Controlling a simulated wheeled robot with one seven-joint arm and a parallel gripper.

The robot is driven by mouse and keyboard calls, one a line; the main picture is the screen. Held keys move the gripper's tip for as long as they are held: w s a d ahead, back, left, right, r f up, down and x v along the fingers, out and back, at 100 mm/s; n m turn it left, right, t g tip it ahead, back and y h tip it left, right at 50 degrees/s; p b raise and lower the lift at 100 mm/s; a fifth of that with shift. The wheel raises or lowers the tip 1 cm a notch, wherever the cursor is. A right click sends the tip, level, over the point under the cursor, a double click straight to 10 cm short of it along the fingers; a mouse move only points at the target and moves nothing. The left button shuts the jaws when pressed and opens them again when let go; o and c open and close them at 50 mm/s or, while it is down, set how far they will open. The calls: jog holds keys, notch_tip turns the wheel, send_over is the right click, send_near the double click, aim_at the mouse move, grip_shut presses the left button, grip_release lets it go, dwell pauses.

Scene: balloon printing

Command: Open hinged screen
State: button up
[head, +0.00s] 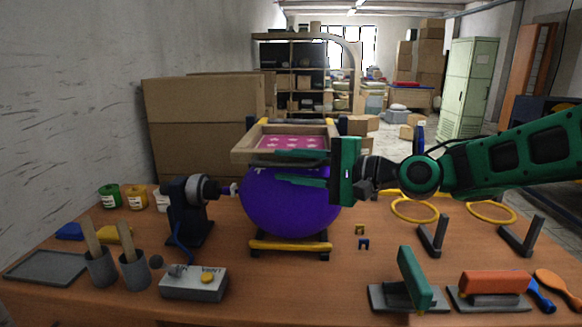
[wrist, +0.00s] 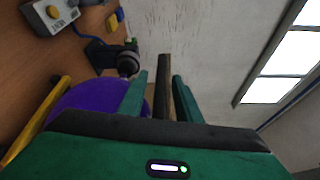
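The hinged screen (head: 242,150), a wooden frame with a pink, star-patterned mesh, lies roughly level over the top of the purple balloon (head: 290,212). My gripper (head: 277,168) reaches in from the right at the screen's near edge. One finger is at the height of the frame bar and the other is below it, in front of the balloon. In the wrist view a dark frame bar (wrist: 162,75) stands between the fingers of my gripper (wrist: 160,92), close to the right finger, with a gap to the left one. The hinge is mostly hidden behind the screen.
A dark motor-like unit (head: 190,208) stands left of the balloon, with a grey control box (head: 194,283) in front. Brush cups (head: 134,270) stand at the front left. Squeegee stands (head: 412,290) and yellow rings (head: 414,208) are at the right. Cardboard boxes (head: 202,110) rise behind.

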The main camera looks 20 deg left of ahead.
jog(key=shift+a, duration=0.35)
jog(key=shift+c, duration=0.7)
